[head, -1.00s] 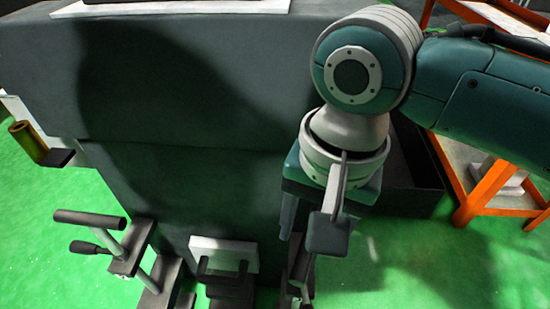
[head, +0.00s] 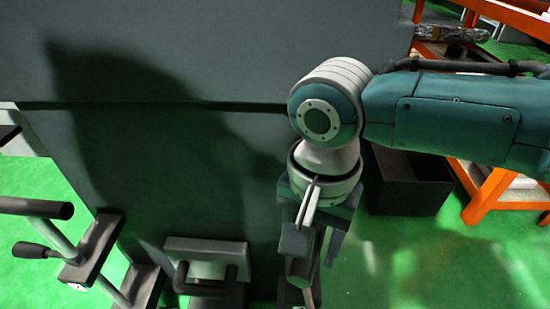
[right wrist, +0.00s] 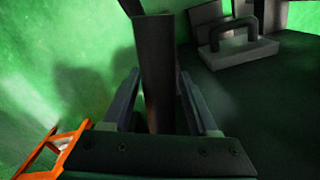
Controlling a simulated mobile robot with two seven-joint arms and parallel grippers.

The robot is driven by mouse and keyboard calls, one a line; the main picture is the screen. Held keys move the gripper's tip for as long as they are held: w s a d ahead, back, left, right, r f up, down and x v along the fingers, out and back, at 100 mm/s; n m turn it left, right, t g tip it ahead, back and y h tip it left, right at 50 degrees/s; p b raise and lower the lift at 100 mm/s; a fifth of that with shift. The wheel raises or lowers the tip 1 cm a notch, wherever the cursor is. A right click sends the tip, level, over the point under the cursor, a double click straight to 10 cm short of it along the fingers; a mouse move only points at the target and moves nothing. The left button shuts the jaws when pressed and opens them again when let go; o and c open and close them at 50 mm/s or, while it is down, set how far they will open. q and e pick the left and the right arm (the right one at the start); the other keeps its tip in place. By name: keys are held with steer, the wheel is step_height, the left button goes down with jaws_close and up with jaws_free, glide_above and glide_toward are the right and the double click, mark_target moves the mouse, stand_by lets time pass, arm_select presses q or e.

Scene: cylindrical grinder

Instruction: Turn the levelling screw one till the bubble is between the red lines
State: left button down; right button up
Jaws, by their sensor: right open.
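My right gripper (head: 310,275) points down beside the right edge of the dark machine body. In the right wrist view its two fingers (right wrist: 161,100) are apart, with a dark upright bar (right wrist: 155,70) standing between them. Clear gaps show beside the bar, so the fingers do not appear closed on it. I cannot tell for sure whether this bar belongs to levelling screw one. The bubble and its red lines are not visible in either view. My left gripper is not in view.
The dark machine body (head: 200,70) fills the middle. A pale plate with a dark handle (head: 210,280) is left of the gripper. A dark crossbar (head: 35,208) and black knob (head: 35,250) stand further left. An orange rack (head: 490,195) and dark bin (head: 405,190) are right, over green floor.

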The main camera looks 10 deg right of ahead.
steer(key=shift+f, duration=0.15)
jaws_close()
stand_by(0.4)
steer(key=shift+w, duration=0.1)
stand_by(0.9)
